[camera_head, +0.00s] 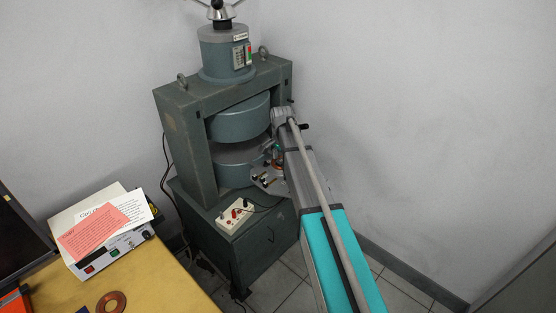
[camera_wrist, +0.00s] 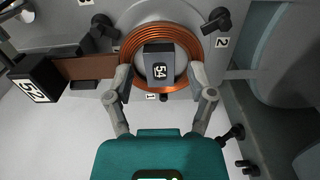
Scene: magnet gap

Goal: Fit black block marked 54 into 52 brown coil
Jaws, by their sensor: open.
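The dark block marked 54 (camera_wrist: 158,60) shows in the wrist view inside the outline of the round opening of the brown coil (camera_wrist: 133,40). Whether it sits in the opening or stands in front of it, I cannot tell. A flat brown strip runs left from the coil to a black block marked 52 (camera_wrist: 35,78). My gripper (camera_wrist: 159,75) is open, one finger on either side of block 54, with a gap on each side. The fingers hide parts of the coil's lower sides. In the head view the coil shows small and partly hidden (camera_head: 277,165) beside the magnet.
The grey-green magnet (camera_head: 185,140) stands with its gap open towards my arm. Black knobs (camera_wrist: 216,19) and a label 2 surround the coil. A white box with terminals (camera_head: 235,215) is below. The yellow table (camera_head: 160,285) holds another brown ring (camera_head: 111,302) and an instrument with papers.

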